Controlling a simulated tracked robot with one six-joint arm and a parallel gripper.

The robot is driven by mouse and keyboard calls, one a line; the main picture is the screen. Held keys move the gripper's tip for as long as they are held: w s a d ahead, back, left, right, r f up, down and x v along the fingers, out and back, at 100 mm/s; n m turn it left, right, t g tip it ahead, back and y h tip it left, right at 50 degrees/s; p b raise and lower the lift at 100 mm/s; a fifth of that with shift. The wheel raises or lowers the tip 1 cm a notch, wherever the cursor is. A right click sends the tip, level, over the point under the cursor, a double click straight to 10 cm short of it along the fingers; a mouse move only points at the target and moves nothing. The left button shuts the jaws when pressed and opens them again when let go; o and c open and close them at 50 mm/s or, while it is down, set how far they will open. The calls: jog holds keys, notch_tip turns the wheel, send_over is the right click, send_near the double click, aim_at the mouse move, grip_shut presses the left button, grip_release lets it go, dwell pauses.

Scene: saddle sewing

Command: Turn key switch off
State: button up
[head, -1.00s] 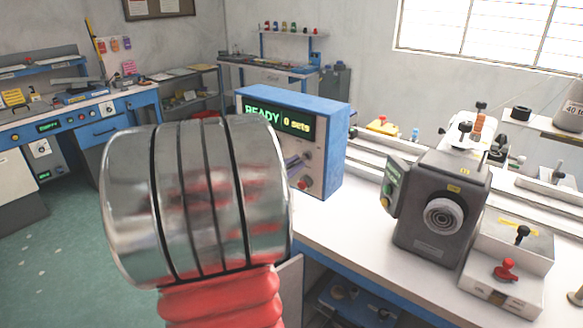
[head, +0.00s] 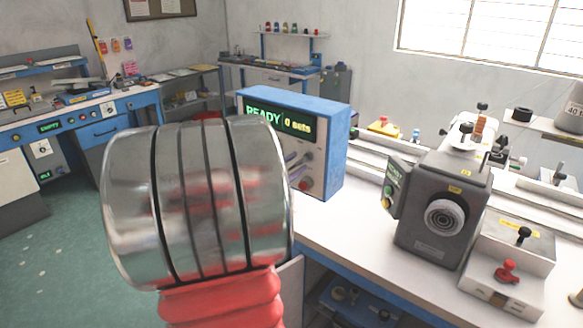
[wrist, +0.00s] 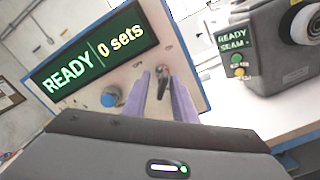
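The control box (head: 338,135) is blue with a pale front panel. Its green display reads "READY | 0 sets", and it also shows in the wrist view (wrist: 97,50). In the wrist view a small dark key (wrist: 162,84) stands out from the panel below the display. My gripper (wrist: 160,76) has two purple fingers at the panel, one on each side of the key. A gap shows between the fingers; the key looks nearer the right one, and I cannot tell if it touches. In the head view my arm hides much of the panel, and the fingers (head: 297,160) show only partly.
A blue knob (wrist: 110,96) sits left of the key on the panel. A red knob (head: 305,184) shows low on the panel in the head view. A grey machine (head: 440,205) with a round dial stands to the right. White bench top (head: 340,235) lies clear between them.

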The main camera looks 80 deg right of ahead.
jog(key=shift+a, duration=0.2)
jog(key=v, duration=1.3)
jog(key=shift+w+a, duration=0.15)
jog(key=shift+a, duration=0.05)
jog(key=shift+a+m, duration=0.35)
jog(key=shift+m, duration=0.35)
jog(key=shift+d, duration=0.15)
jog(key=shift+s+x, duration=0.2)
jog(key=shift+x, duration=6.65)
